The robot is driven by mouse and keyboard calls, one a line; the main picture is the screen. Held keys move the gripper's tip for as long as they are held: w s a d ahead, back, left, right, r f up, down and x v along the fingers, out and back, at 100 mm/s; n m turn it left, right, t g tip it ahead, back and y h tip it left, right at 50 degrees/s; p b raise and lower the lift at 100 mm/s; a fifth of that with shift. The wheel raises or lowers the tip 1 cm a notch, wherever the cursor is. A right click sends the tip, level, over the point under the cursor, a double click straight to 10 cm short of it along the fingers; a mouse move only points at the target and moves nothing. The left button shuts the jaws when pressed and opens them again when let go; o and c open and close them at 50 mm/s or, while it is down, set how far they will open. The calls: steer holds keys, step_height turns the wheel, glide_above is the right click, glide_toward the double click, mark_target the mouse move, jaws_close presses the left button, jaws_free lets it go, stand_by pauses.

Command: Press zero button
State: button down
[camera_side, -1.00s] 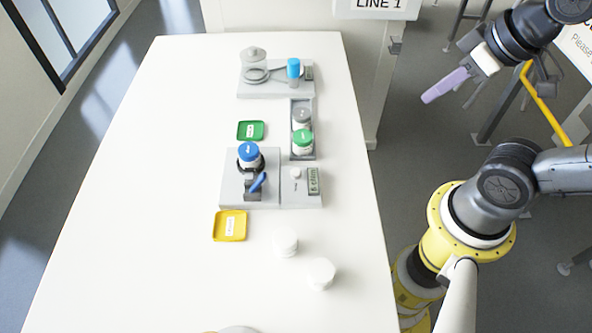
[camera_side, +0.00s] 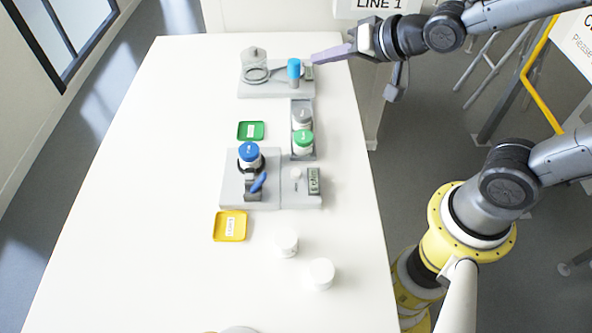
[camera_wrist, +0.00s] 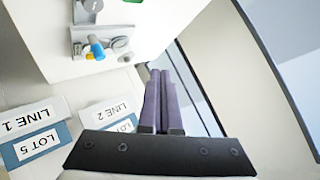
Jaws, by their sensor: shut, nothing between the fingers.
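My gripper (camera_side: 318,58) is shut and empty, its long lilac fingers pointing left over the right back edge of the table. In the wrist view the closed fingers (camera_wrist: 160,80) lie side by side. Just left of and below the fingertips is the back grey unit (camera_side: 270,91), with a clear glass jar (camera_side: 254,60), a blue-topped cylinder (camera_side: 294,70) and a small display (camera_side: 309,73). The front grey unit (camera_side: 290,201) has a larger display (camera_side: 314,180) and a small white knob (camera_side: 296,173). A zero button cannot be made out on either unit.
A grey tray (camera_side: 302,156) holds a grey-lidded jar (camera_side: 302,118) and a green-lidded jar (camera_side: 303,140). A blue-lidded jar (camera_side: 249,152) stands on the front unit. Green (camera_side: 250,122) and yellow (camera_side: 230,240) trays and two white jars are nearby. The table's left side is clear.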

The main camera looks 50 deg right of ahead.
steer(key=w+a+f+y, duration=0.1)
steer(key=w+a+f, duration=0.1)
steer(key=a+f, duration=0.35)
steer(key=n+g, duration=0.1)
steer(key=g, duration=0.2)
glide_above(300, 175)
step_height(300, 175, down, 10)
steer(key=shift+r+y, duration=0.2)
steer(key=shift+y, duration=0.1)
steer(key=shift+f, duration=0.1)
steer(key=shift+d+f, duration=0.1)
steer(key=shift+f, duration=4.2)
steer(key=shift+f, duration=0.1)
steer(key=shift+f, duration=0.3)
